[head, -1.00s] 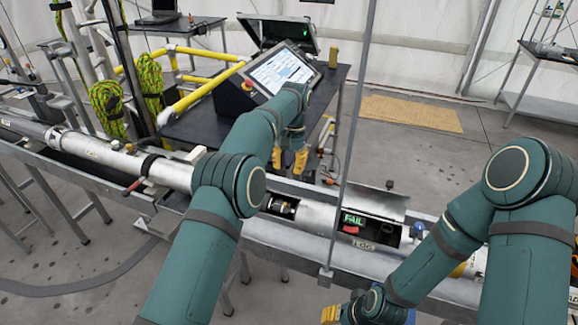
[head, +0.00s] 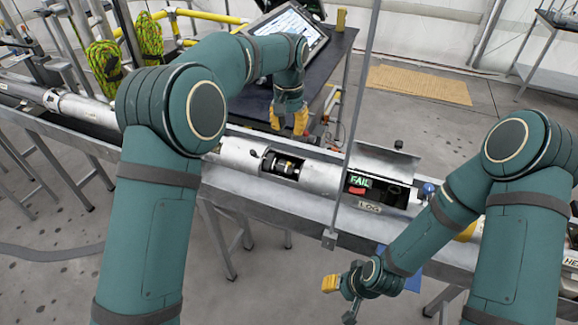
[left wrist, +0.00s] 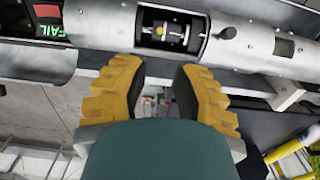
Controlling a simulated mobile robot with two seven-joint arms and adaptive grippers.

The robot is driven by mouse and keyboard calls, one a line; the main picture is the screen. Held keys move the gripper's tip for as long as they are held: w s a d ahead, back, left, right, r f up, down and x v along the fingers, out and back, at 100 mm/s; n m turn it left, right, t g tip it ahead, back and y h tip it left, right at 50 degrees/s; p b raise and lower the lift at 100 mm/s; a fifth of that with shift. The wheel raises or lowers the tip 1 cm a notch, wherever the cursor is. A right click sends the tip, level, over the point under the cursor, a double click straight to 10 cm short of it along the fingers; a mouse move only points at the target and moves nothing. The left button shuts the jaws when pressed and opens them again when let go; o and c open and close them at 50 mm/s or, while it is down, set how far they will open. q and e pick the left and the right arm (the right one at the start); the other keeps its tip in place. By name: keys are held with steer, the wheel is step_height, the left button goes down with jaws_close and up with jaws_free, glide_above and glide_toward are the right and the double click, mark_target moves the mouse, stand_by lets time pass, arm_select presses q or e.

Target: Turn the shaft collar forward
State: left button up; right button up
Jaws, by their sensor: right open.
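The shaft collar appears to be the dark ringed part with a metal shaft (head: 282,165) inside a cut-out of the silver tube (head: 323,180). In the left wrist view the same cut-out shows a shaft with a brass-coloured piece (left wrist: 168,33) just beyond my fingertips. My left gripper (head: 288,122) hangs just behind the tube, close to the cut-out. In the left wrist view its two yellow fingers (left wrist: 158,80) are apart with nothing between them. My right gripper (head: 338,286) is open and empty, in front of the tube's trough and clear of it.
A lit FAIL display (head: 360,181) sits in a second opening under a raised lid (head: 382,162). A thin upright pole (head: 350,140) stands in front of the tube, right of the cut-out. A tilted screen (head: 290,35) stands on the dark table behind.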

mark_target(289, 163)
arm_select(q)
step_height(289, 163, down, 14)
steer(key=shift+r+b, duration=0.25)
steer(key=shift+b, duration=0.45)
